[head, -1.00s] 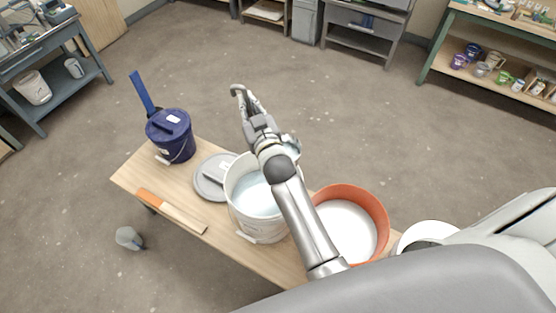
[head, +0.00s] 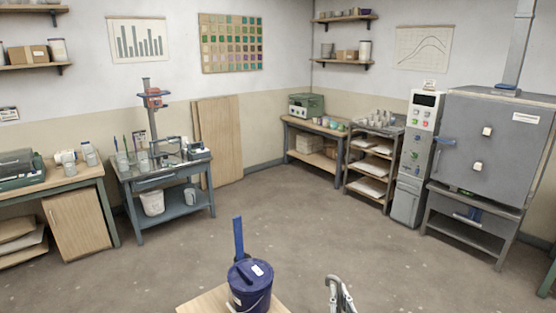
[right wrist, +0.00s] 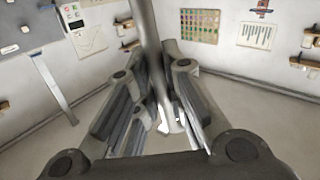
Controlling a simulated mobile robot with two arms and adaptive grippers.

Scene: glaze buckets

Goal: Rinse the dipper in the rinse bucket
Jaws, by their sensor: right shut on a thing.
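My right gripper (head: 345,298) shows only in part at the bottom edge of the head view, with a grey hooked end (head: 331,279) at its left, probably the dipper's handle. In the right wrist view both fingers of this gripper (right wrist: 160,80) close around a grey rod (right wrist: 147,25), the dipper's handle, which runs up out of the picture. The dipper's cup cannot be made out. The rinse bucket is outside both present views. My left gripper is not in view.
A dark blue lidded bucket (head: 250,289) with a blue upright strip (head: 239,238) behind it stands on the wooden table's corner (head: 205,301). Open floor (head: 300,225) lies beyond. A blue-grey bench (head: 170,212), shelf rack (head: 372,160) and grey kiln (head: 490,145) stand along the walls.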

